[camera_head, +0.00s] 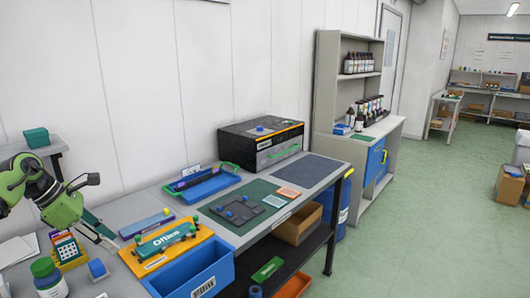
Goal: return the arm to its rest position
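My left arm (22,178) comes in from the left edge, with a green and dark body over the left part of the workbench. My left gripper (98,209) looks open, its two fingers spread well apart, one up and one down toward the bench. I see nothing held between them. My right gripper is not in view.
The workbench (163,193) carries an orange board (152,264) with a green-handled tool, a blue bin (190,276), a white bottle with green cap (48,279), a blue tray (208,186) and a black case (262,142). A shelf (325,84) holds ink bottles.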

